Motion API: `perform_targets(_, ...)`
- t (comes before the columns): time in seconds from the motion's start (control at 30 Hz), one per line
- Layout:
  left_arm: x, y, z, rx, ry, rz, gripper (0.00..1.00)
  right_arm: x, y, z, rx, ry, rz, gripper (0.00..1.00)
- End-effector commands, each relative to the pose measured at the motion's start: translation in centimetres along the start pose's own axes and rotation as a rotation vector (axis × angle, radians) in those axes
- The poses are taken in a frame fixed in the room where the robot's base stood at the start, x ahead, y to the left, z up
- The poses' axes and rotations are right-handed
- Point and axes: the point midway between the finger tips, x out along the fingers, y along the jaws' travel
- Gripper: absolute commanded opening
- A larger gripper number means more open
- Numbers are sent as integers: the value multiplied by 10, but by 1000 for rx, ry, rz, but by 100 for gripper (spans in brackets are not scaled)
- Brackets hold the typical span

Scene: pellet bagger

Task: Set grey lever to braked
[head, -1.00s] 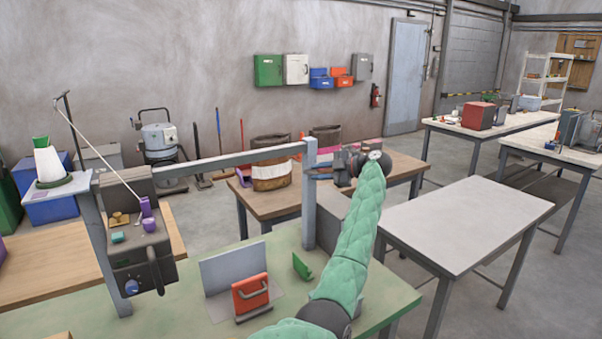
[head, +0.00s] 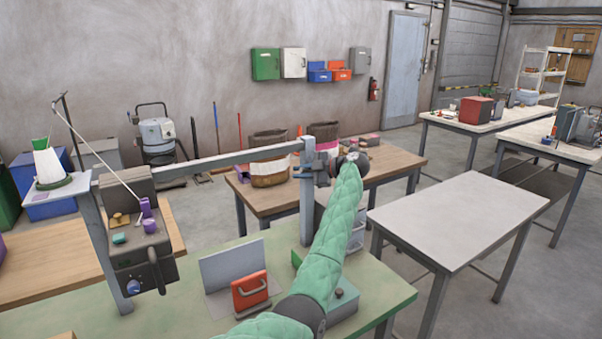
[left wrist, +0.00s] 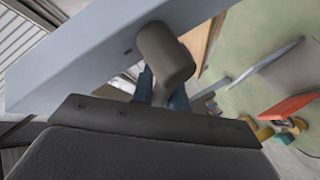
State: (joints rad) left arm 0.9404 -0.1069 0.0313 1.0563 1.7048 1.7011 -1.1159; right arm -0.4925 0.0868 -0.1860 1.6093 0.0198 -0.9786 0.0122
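A stubby dark grey-brown cylinder, which looks like the grey lever (left wrist: 165,55), sticks out by a pale grey beam (left wrist: 100,55) in the left wrist view. My left gripper (left wrist: 163,92) has its blue fingers right at this cylinder, partly hidden behind it. I cannot tell whether they touch or clasp it. In the head view my left gripper (head: 318,168) is at the upper part of the grey post (head: 307,200), at the right end of the beam. The lever cannot be made out there. My right gripper is not in view.
The beam runs left to a dark machine head (head: 140,250) with a thread line. A red block with a handle (head: 250,291) and an upright grey plate (head: 232,264) stand on the green table (head: 195,320). An empty pale table (head: 460,220) is at right.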

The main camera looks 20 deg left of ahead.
Motion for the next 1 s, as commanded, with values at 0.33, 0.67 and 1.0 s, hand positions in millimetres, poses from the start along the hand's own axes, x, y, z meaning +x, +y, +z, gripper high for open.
perform_targets(0.33,-1,2,-1,19,12,7,0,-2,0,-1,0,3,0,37)
perform_targets(0.67,-3,5,-2,97,70,41,0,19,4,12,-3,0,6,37)
perform_targets(1.0,-3,5,-2,96,69,41,24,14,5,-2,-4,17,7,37)
